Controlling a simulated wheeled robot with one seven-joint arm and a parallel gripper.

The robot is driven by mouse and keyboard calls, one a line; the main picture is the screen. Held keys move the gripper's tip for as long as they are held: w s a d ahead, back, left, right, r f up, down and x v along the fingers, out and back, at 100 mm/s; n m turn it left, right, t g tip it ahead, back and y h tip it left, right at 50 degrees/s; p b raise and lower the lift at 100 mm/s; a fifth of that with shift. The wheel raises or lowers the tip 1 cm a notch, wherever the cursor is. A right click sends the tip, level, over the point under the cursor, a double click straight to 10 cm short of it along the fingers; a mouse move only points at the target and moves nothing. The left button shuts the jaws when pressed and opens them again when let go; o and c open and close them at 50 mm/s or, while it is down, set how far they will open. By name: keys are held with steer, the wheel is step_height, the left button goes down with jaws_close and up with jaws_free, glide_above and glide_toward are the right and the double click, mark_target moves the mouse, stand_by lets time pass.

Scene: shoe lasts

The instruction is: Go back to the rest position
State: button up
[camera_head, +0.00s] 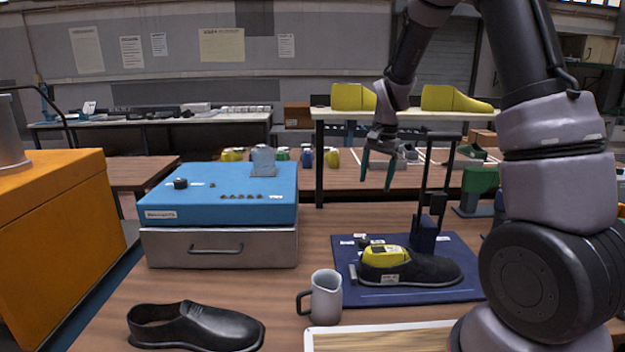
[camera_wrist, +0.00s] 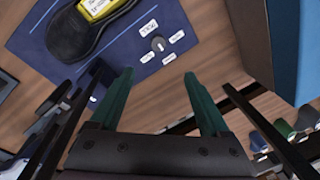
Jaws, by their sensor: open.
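My gripper (camera_head: 378,172) is open and empty, with its two dark green fingers pointing down above the workbench. In the wrist view the fingers (camera_wrist: 158,92) stand apart with nothing between them. A black shoe with a yellow last (camera_head: 385,255) in it sits on the dark blue mat (camera_head: 400,297), below and to the right of my gripper. The wrist view shows part of this shoe (camera_wrist: 75,38) at the top left, apart from the fingers.
A blue-topped box (camera_head: 215,212) with a drawer stands to the left. A grey mug (camera_head: 326,297) and a loose black shoe (camera_head: 195,328) are at the front. A shelf (camera_head: 420,115) with yellow lasts stands behind. An orange cabinet (camera_head: 50,230) is at far left.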

steer(key=s+d+r+n+t+y, duration=0.1)
steer(key=s+d+r+t, duration=0.1)
steer(key=s+r, duration=0.75)
steer(key=s+d+r+n+t, duration=0.1)
steer(key=s+d+r+t, duration=0.1)
steer(key=s+r, duration=0.75)
steer(key=s+r+n+t, duration=0.1)
steer(key=s+r+t, duration=0.1)
steer(key=s, duration=0.4)
steer(key=shift+s+d+r+n, duration=0.3)
steer(key=shift+s+r, duration=0.05)
steer(key=shift+r, duration=0.15)
